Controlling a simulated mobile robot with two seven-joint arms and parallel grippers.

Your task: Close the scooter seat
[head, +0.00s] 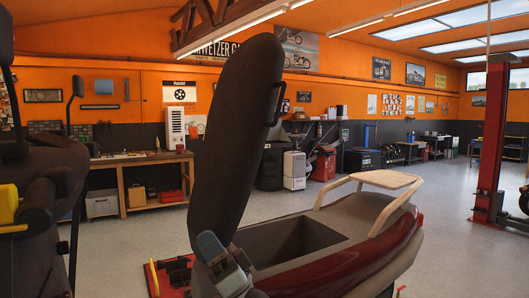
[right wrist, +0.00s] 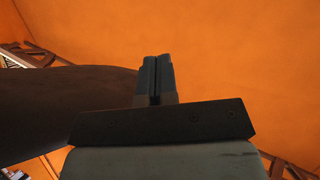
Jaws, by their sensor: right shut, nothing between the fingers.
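The scooter seat (head: 237,140) is a long dark pad. It stands raised nearly upright, tilted slightly right at the top, over the open storage well (head: 290,240) of the dark red scooter (head: 345,265). My right gripper (head: 209,245) is shut and empty, in front of the lower end of the seat in the head view. In the right wrist view its closed fingers (right wrist: 157,72) point upward, and the brown-black seat (right wrist: 65,112) lies to their left. I cannot tell whether they touch it. My left gripper does not show.
A beige rear rack (head: 385,180) stands behind the well. Another dark vehicle (head: 40,200) is close on the left. A wooden workbench (head: 125,185) lines the back wall, and a red lift post (head: 492,140) is at right. Grey floor between is open.

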